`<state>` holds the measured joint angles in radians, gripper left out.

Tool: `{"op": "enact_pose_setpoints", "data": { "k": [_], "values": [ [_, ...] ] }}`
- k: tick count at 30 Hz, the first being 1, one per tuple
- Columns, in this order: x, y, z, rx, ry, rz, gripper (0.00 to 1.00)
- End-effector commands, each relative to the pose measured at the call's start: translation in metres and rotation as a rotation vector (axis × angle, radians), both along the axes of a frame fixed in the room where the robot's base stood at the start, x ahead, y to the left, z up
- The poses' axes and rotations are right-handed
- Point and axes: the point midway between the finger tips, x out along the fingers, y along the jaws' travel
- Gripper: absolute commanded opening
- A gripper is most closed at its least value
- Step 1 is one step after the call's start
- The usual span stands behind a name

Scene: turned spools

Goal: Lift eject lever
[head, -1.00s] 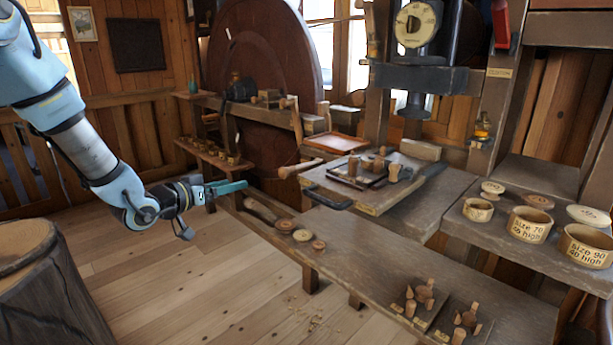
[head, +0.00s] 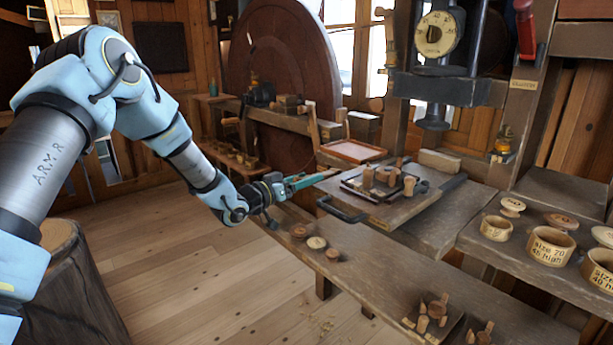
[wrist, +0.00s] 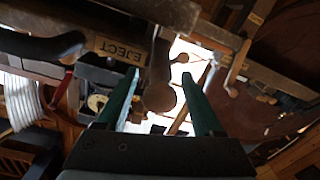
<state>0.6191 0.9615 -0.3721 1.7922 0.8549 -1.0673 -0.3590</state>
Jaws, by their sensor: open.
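The eject lever shows in the wrist view as a brown rounded wooden handle (wrist: 158,92) between my two green fingers. A tan plate lettered EJECT (wrist: 120,50) is beside it, on the left. In the head view my gripper (head: 318,178) is at the left side of the press bed, and its fingers cover most of the lever. In the wrist view my gripper (wrist: 160,74) is open, with a finger on each side of the handle. I cannot tell whether either finger touches it.
A tray with wooden pegs (head: 385,178) lies on the press bed, close to the right of my gripper. A black bar handle (head: 340,210) sticks out below my gripper. A long bench (head: 390,275) carries small turned pieces. The floor at left is clear, beside a stump (head: 70,270).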

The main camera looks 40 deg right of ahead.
Motion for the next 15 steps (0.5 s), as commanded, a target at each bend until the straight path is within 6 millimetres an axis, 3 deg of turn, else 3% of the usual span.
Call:
{"op": "enact_pose_setpoints", "data": {
  "k": [10,15],
  "values": [
    [-0.0004,-0.0035,-0.0008,0.001,0.001,0.0,0.68],
    [-0.0004,-0.0033,-0.0006,0.001,0.001,0.0,0.48]
  ]
}}
